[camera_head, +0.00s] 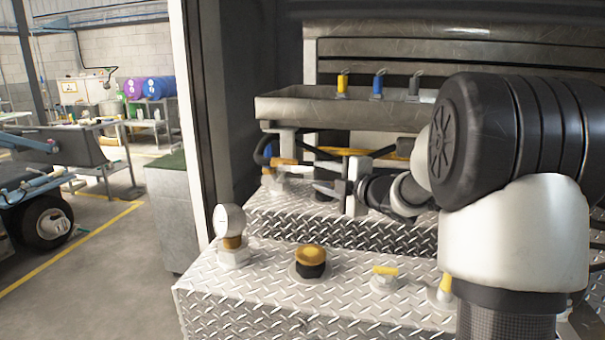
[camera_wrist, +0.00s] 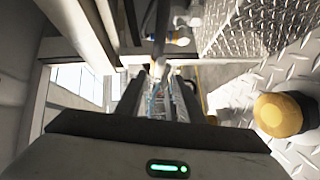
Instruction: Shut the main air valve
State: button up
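No label shows which fitting is the main air valve. A lever with an orange-yellow handle (camera_head: 285,162) is on the upper step at the back left, beside a blue fitting (camera_head: 267,179). My gripper (camera_head: 318,178) points left over this step, its fingertips close to the handle's right end. Its fingers look apart, with a gap between them in the wrist view (camera_wrist: 158,75). A pale, orange-tinted tip shows at the far end of that gap. I cannot tell whether it touches. Two small yellow-handled valves (camera_head: 385,270) (camera_head: 445,287) sit on the lower step.
A round gauge (camera_head: 229,220) and a yellow-topped black knob (camera_head: 311,258) stand on the lower step; the knob also shows in the wrist view (camera_wrist: 278,115). A metal trough (camera_head: 330,105) with coloured nozzles hangs above the upper step. A pale post (camera_head: 190,120) stands left.

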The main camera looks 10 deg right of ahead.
aim_at(307, 171)
jog(key=x, duration=0.9)
jog(key=shift+w+b, duration=0.15)
jog(key=shift+b, duration=0.15)
grip_shut()
